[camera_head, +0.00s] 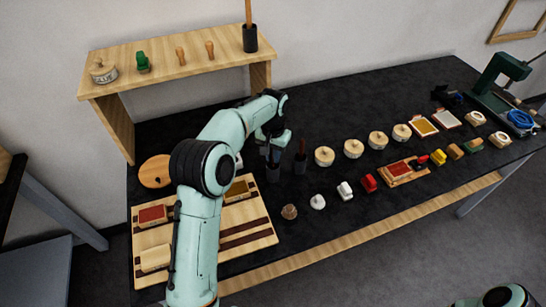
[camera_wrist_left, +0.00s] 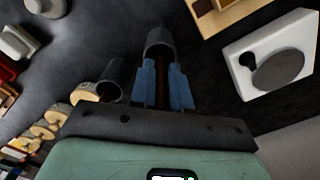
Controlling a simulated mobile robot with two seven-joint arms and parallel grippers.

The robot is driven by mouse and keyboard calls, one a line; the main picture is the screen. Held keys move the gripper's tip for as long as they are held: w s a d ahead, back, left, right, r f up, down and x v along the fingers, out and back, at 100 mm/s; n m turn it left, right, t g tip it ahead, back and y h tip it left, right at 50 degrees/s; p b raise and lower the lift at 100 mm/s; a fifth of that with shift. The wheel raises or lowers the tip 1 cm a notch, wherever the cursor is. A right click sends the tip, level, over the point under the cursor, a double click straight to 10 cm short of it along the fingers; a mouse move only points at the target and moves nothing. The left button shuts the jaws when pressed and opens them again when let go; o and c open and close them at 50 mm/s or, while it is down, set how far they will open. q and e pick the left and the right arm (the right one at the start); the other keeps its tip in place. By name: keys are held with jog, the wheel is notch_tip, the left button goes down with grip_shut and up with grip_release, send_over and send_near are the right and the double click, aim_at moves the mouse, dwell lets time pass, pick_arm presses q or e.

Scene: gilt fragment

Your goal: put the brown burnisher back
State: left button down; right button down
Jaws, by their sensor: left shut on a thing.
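My left gripper (camera_head: 273,150) is over the black table, just above a dark cup (camera_head: 272,173). In the left wrist view its blue fingers (camera_wrist_left: 163,84) are shut on the brown burnisher (camera_wrist_left: 162,75), a thin dark brown stick. The burnisher points at the dark cup (camera_wrist_left: 161,38), and its far end meets the cup's rim; I cannot tell how deep it reaches. In the head view the fingers mostly hide the burnisher. My right gripper is not in view.
A second dark cup (camera_head: 300,166) with a reddish-brown stick (camera_head: 302,147) stands close on the right; this cup also shows in the left wrist view (camera_wrist_left: 116,74). Round wooden-topped pieces (camera_head: 324,156) follow further right. A wooden tray (camera_head: 262,237) lies front left, and a raised shelf (camera_head: 180,70) stands behind.

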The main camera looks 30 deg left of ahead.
pick_arm(q)
jog(key=shift+f, duration=0.5)
jog(key=shift+f, duration=0.2)
jog(key=c, duration=1.1)
grip_release()
jog(key=shift+r, duration=0.1)
